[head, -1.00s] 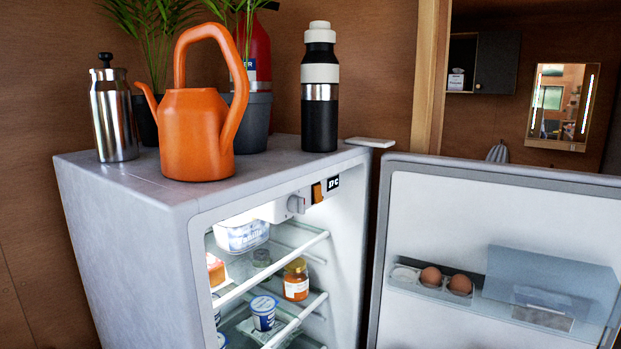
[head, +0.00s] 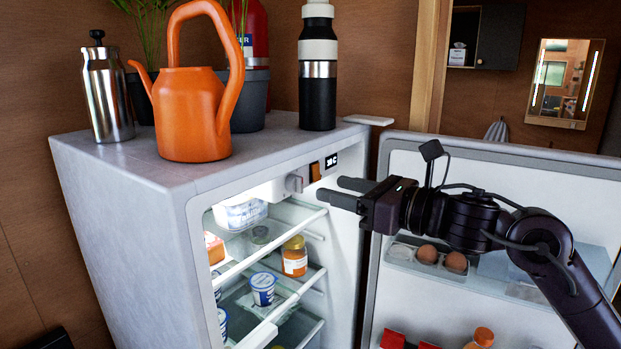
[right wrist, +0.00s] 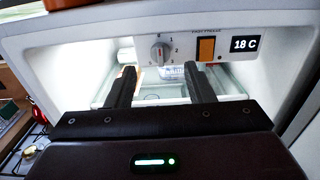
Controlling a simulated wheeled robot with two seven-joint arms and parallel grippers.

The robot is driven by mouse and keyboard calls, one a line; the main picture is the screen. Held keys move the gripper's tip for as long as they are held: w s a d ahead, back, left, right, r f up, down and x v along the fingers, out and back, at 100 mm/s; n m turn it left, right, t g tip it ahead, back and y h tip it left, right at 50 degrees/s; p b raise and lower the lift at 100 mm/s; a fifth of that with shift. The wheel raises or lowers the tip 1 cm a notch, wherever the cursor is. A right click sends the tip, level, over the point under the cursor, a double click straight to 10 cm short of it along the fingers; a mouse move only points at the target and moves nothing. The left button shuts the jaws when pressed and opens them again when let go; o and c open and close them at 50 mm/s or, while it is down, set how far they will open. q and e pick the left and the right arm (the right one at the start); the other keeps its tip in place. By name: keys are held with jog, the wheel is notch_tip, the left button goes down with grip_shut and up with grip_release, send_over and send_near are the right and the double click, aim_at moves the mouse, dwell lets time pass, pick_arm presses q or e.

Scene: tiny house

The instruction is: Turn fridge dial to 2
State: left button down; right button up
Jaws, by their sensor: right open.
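The fridge dial (head: 296,183) is a small grey-white knob on the control panel at the top of the open fridge (head: 110,190). In the right wrist view the dial (right wrist: 160,53) shows face-on, with small numbers beside it too blurred to read surely. My right gripper (head: 332,189) is open and empty, to the right of the dial and apart from it in the head view. In the right wrist view its fingertips (right wrist: 159,68) lie on either side of the dial, just below it. My left gripper is not seen.
An orange switch (right wrist: 206,48) and a display (right wrist: 245,44) reading 18 C sit right of the dial. The open fridge door (head: 480,170) stands behind my right arm. An orange watering can (head: 192,115) and a black bottle (head: 317,95) stand on top.

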aim_at(302, 180)
jog(key=p+x, duration=0.2)
jog(key=x, duration=0.3)
jog(key=shift+w+a+r+p, duration=0.15)
jog(key=shift+w+a+p, duration=0.05)
jog(key=shift+a+p, duration=0.2)
jog(key=shift+w+a, duration=0.3)
jog(key=shift+a, duration=0.05)
jog(key=c, duration=1)
